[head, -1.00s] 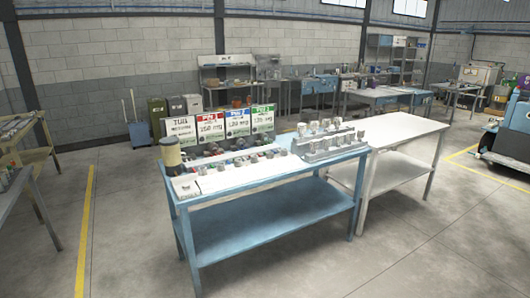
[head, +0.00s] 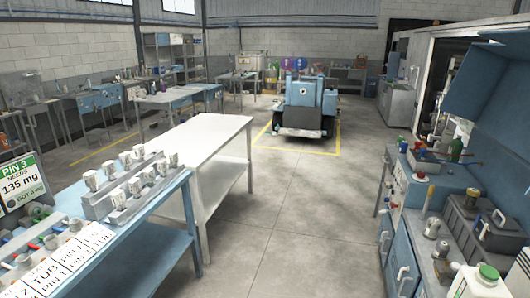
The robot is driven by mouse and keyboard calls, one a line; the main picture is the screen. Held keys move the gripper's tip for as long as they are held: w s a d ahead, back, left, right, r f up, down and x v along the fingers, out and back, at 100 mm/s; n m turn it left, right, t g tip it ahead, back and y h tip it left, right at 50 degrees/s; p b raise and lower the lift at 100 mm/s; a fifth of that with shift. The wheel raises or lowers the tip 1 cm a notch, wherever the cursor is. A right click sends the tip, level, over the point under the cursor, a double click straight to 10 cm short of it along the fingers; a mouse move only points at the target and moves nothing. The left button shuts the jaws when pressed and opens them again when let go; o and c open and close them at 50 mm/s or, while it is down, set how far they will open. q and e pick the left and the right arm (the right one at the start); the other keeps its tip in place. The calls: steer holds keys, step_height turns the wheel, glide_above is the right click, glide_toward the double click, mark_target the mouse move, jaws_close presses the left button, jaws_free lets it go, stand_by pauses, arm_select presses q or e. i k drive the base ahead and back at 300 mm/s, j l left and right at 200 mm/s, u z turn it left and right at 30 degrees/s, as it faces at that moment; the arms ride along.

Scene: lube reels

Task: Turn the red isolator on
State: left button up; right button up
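I cannot make out a red isolator for certain. Neither of my grippers is in view.
A blue bench (head: 150,250) with white blocks and cards stands at the lower left, a white table (head: 205,140) behind it. A blue machine (head: 303,105) stands in a yellow floor outline at the back. The floor (head: 290,220) between bench and cabinet is clear.

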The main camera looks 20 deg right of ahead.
mark_target(420, 174)
steer(key=i+l+z, duration=0.1)
steer(key=i+z, duration=0.65)
steer(key=z, duration=0.15)
steer(key=i+j+z, duration=0.2)
steer(key=i+z, duration=0.25)
steer(key=i+j+z, duration=0.25)
steer(key=z, duration=0.2)
steer(key=i+j+z, duration=0.3)
steer(key=i, duration=0.2)
steer(key=i+j+z, duration=0.35)
steer(key=i+j, duration=0.1)
steer(key=j, duration=0.1)
